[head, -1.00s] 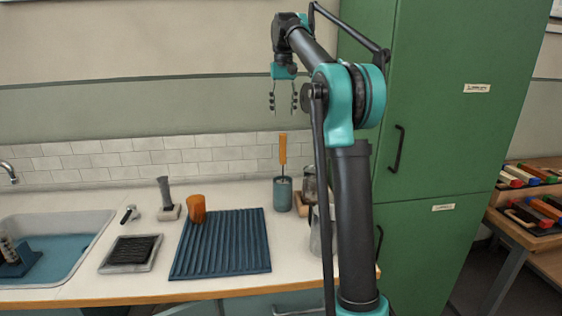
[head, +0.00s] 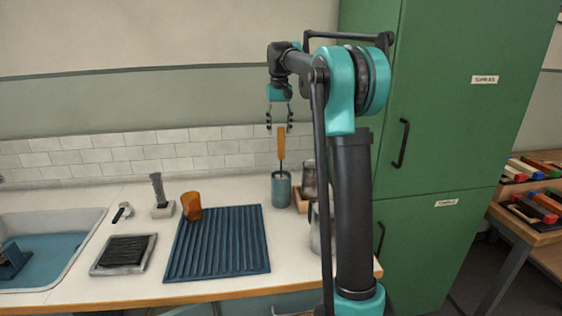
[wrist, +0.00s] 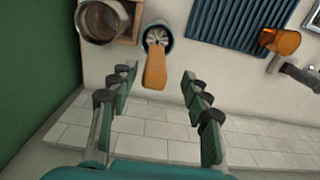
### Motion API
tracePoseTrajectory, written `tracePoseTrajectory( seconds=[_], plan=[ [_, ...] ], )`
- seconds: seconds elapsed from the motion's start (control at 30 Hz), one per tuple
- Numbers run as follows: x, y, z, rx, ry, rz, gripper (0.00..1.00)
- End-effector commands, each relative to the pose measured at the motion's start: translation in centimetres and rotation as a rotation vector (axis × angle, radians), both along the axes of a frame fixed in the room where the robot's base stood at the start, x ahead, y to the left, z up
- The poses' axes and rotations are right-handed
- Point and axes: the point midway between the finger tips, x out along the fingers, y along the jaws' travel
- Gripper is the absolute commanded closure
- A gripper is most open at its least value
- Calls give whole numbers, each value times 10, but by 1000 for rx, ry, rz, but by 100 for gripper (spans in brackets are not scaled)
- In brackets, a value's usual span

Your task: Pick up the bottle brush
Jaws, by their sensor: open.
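The bottle brush (head: 281,144) stands upright in a teal cup (head: 281,190) on the counter, with its orange handle up. In the wrist view the orange handle (wrist: 155,68) points toward my gripper, and pale bristles show inside the cup (wrist: 157,36). My gripper (head: 279,122) is open and empty, pointing down just above the top of the handle. In the wrist view the fingers (wrist: 158,85) stand wide apart, with the handle's end between them but nearer the left finger. No contact is visible.
A ribbed blue mat (head: 220,245) with an orange tumbler (head: 191,206) lies left of the cup. Metal vessels (head: 310,180) stand close on its right, partly behind my arm. The tiled wall (head: 220,150) is behind, the green cabinet (head: 440,120) to the right.

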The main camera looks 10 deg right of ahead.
Motion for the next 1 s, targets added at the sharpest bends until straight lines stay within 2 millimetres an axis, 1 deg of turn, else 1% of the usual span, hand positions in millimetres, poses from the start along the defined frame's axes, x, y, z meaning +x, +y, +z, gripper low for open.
tracePoseTrajectory(
  seconds=[0.03, 0.23, 0.4, 0.53, 0.63, 0.83, 0.87, 1.0],
  plan=[
    [0, 0, -5, 0, 0, 0, 52],
    [0, -2, -16, 0, 0, -1, 52],
    [2, -7, -41, 0, 0, -1, 52],
    [2, -6, -56, 0, 0, 0, 52],
    [2, -6, -61, 0, 0, 0, 52],
    [2, -6, -62, 0, 0, 0, 52],
    [2, -6, -62, 0, 0, 0, 53],
    [2, -6, -62, 0, 0, 0, 70]
  ],
)
